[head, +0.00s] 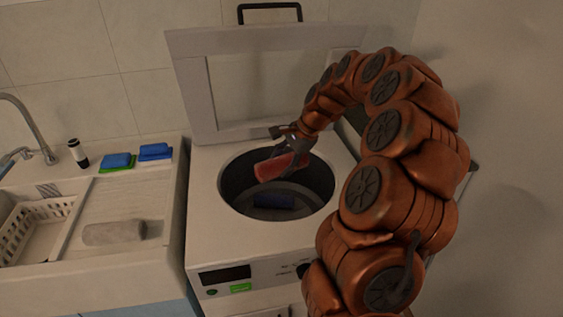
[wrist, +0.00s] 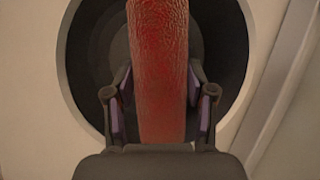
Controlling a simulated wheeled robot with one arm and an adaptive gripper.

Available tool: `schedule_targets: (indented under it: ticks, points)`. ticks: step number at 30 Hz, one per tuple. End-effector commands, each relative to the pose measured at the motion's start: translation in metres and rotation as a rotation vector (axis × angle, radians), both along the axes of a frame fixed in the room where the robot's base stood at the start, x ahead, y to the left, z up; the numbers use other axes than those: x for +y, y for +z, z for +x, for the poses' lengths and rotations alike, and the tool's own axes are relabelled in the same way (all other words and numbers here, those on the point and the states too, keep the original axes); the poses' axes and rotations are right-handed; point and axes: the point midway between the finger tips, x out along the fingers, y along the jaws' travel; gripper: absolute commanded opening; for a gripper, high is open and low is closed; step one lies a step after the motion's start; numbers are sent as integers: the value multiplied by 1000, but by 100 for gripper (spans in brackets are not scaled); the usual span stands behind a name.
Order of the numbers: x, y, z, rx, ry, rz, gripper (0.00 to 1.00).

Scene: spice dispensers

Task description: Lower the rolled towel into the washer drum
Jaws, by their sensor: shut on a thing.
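A red rolled towel (head: 279,166) is held by my gripper (head: 290,158) at the mouth of the washer drum (head: 232,180). In the wrist view the towel (wrist: 158,70) stands between the two fingers of my gripper (wrist: 160,105), with the dark drum (wrist: 225,60) behind it. The gripper is shut on the towel. In the head view the towel lies tilted across the round opening, and how deep it sits is hard to tell. A dark blue roll (head: 272,201) lies lower inside the drum.
The washer lid (head: 250,85) stands raised behind the opening.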

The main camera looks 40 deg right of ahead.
Motion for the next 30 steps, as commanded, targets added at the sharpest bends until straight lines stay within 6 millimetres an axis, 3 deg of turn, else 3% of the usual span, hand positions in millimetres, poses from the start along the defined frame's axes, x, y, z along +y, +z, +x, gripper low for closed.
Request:
schedule_targets:
  ticks: [30]
  points:
    - [-1,-99,-1,0,-2,1,10]
